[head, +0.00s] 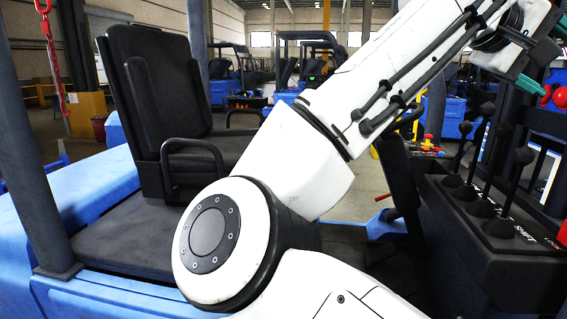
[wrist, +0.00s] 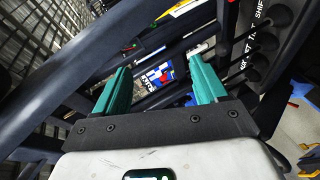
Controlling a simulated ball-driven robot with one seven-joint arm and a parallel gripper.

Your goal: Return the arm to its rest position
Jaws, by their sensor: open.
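My gripper (wrist: 159,68) has two teal fingers. In the wrist view they stand well apart with nothing held between them. In the head view its teal fingers show partly at the upper right edge (head: 540,62), above the lever console (head: 480,235). My white arm stretches from the bottom middle up to the upper right. In the wrist view, a small red, blue and white label or panel (wrist: 160,76) shows beyond the gap between the fingers. I cannot tell its distance.
A black seat (head: 160,95) with armrests stands on a blue forklift body (head: 60,210) at left. Several black levers (head: 515,190) rise from the console at right. A dark post (head: 30,170) and a red chain (head: 48,40) stand at far left. Other blue forklifts are behind.

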